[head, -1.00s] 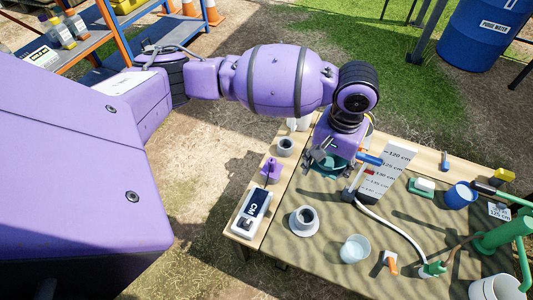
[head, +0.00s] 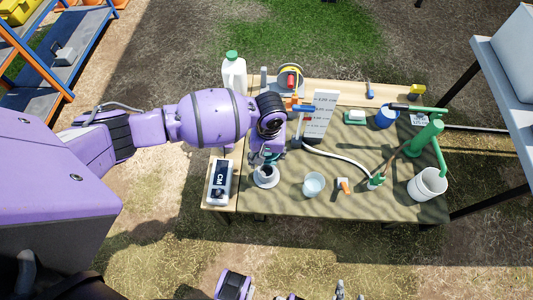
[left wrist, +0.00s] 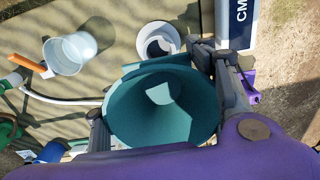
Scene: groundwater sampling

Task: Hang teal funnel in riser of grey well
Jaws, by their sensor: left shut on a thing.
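The teal funnel (left wrist: 165,105) is in my left gripper (left wrist: 160,100), its wide mouth facing the left wrist camera, with a finger on each side of the rim. In the head view, my left gripper (head: 268,154) is shut on it just behind the grey well (head: 266,181). The well is a grey riser pipe on a pale round base. It also shows past the funnel's rim in the left wrist view (left wrist: 158,42). The funnel's spout is hidden, so I cannot tell whether it touches the riser. Parts of my right gripper (head: 342,291) show at the bottom edge.
A CM meter (head: 220,182) lies left of the well. A clear beaker (head: 314,184) stands to its right. A scale board (head: 320,115), white hose (head: 340,157), green pump (head: 425,135) and white bucket (head: 427,184) are farther right. Bare cloth lies at the table's front.

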